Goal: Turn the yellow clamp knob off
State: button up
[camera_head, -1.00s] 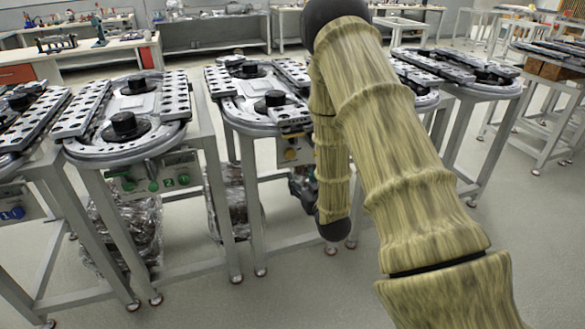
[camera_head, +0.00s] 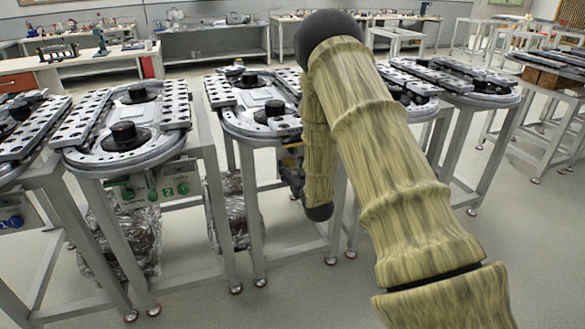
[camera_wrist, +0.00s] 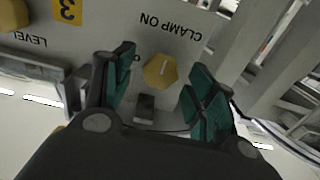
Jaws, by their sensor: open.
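The yellow clamp knob (camera_wrist: 160,71) sits on a grey panel (camera_wrist: 108,38) in the wrist view. It carries a short light mark on its face, and the words "CLAMP ON" stand upside down beside it. My gripper (camera_wrist: 162,92) is open, with one green-padded finger on each side of the knob and a gap on both sides. I cannot tell how far the fingertips are from the panel. In the head view my gripper (camera_head: 292,178) is mostly hidden behind my arm, in front of the middle table's panel. The knob is hidden there.
In the wrist view another yellow knob (camera_wrist: 14,15) sits near the "LEVEL" label, beside a yellow "3" tag (camera_wrist: 67,10). A dark switch (camera_wrist: 145,106) lies below the clamp knob. In the head view, a neighbouring table has a panel with green knobs (camera_head: 160,188). Table legs stand close by.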

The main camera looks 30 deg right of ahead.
jog(key=shift+w, duration=0.15)
jog(key=shift+c, duration=0.3)
jog(key=c, duration=1)
jog(key=shift+o, duration=0.2)
